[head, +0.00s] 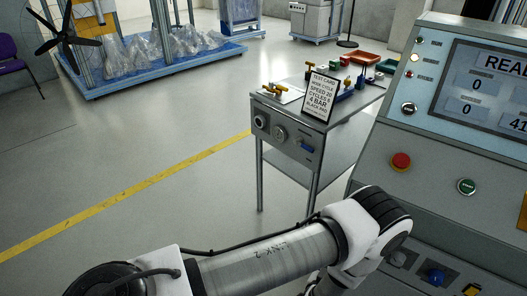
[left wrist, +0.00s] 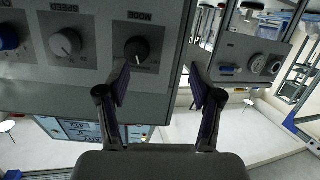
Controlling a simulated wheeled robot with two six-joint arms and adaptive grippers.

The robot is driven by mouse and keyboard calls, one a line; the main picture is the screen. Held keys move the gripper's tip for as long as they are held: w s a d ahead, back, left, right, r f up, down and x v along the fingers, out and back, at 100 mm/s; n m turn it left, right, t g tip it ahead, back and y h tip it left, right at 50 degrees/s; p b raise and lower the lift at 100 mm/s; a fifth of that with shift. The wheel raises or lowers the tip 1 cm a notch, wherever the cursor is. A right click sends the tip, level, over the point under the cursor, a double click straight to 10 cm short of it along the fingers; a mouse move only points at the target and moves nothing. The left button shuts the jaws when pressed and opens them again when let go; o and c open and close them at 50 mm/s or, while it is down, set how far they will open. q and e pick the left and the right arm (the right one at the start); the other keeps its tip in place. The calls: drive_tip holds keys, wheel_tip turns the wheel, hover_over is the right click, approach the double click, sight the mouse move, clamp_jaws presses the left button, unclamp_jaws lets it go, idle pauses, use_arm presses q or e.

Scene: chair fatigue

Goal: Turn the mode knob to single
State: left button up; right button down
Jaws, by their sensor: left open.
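The console's lower panel shows in the left wrist view, upside down, with a black knob (left wrist: 137,50), a grey knob (left wrist: 65,42) and a blue knob (left wrist: 8,38). The black knob is just beyond the left fingertip, left of the middle of the gap; I see no contact. In the head view my left forearm and wrist hide this gripper. My right gripper is in neither view.
The console (head: 435,150) stands at the right with a red button (head: 401,162), a green button (head: 466,186) and a screen (head: 487,92). A metal side table (head: 290,142) carries a test card (head: 322,97). Open floor with a yellow line (head: 130,195) lies to the left.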

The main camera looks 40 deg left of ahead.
use_arm(q)
drive_tip(key=s+a+r+m+g+h+p, duration=0.1)
drive_tip(key=s+a+r+g+p, duration=0.1)
drive_tip(key=s, duration=0.5)
drive_tip(key=s+a+r+g+p, duration=0.2)
drive_tip(key=s+r+g+p, duration=0.2)
drive_tip(key=s+g+p, duration=0.3)
drive_tip(key=s+a+r+m+g+h+p, duration=0.1)
drive_tip(key=s+a+r+g+p, duration=0.1)
drive_tip(key=s, duration=0.6)
drive_tip(key=r+g+p, duration=0.1)
drive_tip(key=g+p, duration=0.1)
drive_tip(key=shift+s+m+h+p, duration=0.2)
drive_tip(key=shift+m+h+p, duration=0.1)
drive_tip(key=shift+p, duration=0.1)
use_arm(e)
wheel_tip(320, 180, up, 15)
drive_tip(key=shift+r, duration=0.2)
use_arm(q)
drive_tip(key=shift+s+a+r, duration=0.1)
drive_tip(key=shift+r, duration=0.05)
drive_tip(key=s+g, duration=0.1)
drive_tip(key=s, duration=0.1)
drive_tip(key=s+r+g, duration=0.1)
drive_tip(key=shift+s, duration=0.35)
